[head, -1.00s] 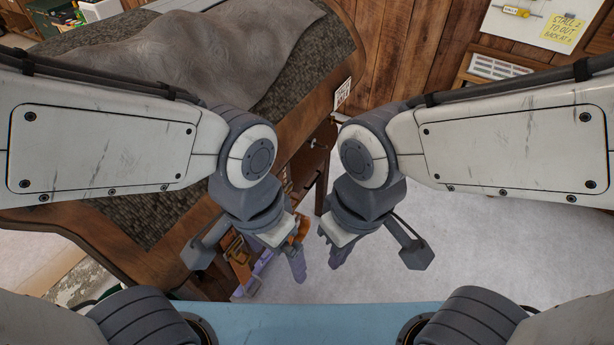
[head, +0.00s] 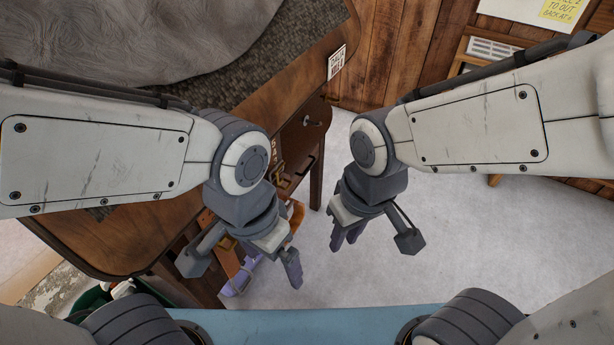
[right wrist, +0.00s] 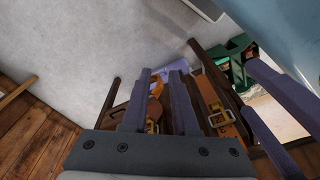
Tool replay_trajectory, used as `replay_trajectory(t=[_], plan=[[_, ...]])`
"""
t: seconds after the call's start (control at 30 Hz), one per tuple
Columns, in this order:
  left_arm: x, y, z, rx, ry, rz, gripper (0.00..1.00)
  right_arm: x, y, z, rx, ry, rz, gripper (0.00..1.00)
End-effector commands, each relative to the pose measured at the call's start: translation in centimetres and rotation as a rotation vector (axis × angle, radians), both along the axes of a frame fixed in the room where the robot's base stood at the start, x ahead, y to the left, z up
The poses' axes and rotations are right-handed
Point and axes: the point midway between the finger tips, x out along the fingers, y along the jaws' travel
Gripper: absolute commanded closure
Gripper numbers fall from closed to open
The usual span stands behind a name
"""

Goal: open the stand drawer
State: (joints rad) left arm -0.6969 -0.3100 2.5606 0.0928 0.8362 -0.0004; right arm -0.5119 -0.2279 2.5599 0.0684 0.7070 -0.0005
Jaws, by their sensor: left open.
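The wooden stand (head: 150,235) fills the left of the head view, its top edge running diagonally. My left gripper (head: 280,262) is open and empty, beside the stand's near side. My right gripper (head: 346,236) is to the right of the stand, over the floor, apart from the knob. In the right wrist view its two fingers (right wrist: 162,98) stand apart with nothing between them.
A grey cover (head: 200,40) lies on the stand. Leather straps with buckles (right wrist: 215,105) and a purple item (head: 240,278) are below it. A green container (head: 95,300) stands at the lower left. The pale floor (head: 450,230) on the right is clear.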

Motion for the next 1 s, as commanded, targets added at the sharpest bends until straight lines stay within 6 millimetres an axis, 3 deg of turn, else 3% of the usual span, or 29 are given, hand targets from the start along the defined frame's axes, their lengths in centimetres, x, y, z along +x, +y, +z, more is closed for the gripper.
replay_trajectory(t=[0.03, 0.47, 0.67, 0.77, 0.83, 1.0], plan=[[0.0, 0.0, -3.7, 0.0, 0.0, 0.0, 0.02, 0.7, -0.6, -4.0, -0.002, -0.004, -0.032, 0.73], [0.0, 0.0, -18.5, -0.001, -0.001, 0.0, 0.02, 7.0, -5.2, -21.0, -0.001, -0.103, -0.229, 0.73], [0.0, 0.0, -25.2, -0.001, -0.001, 0.0, 0.02, 11.7, -7.4, -29.0, 0.0, -0.212, -0.249, 0.73], [0.0, 0.0, -28.2, -0.001, -0.001, 0.0, 0.02, 15.6, -8.3, -32.8, -0.006, -0.31, -0.2, 0.73], [0.0, 0.0, -29.9, 0.0, 0.0, 0.0, 0.02, 19.5, -8.6, -35.3, -0.019, -0.417, -0.123, 0.73], [0.0, 0.0, -30.6, -0.001, -0.001, 0.0, 0.02, 28.6, -7.2, -37.0, -0.086, -0.715, 0.138, 0.73]])
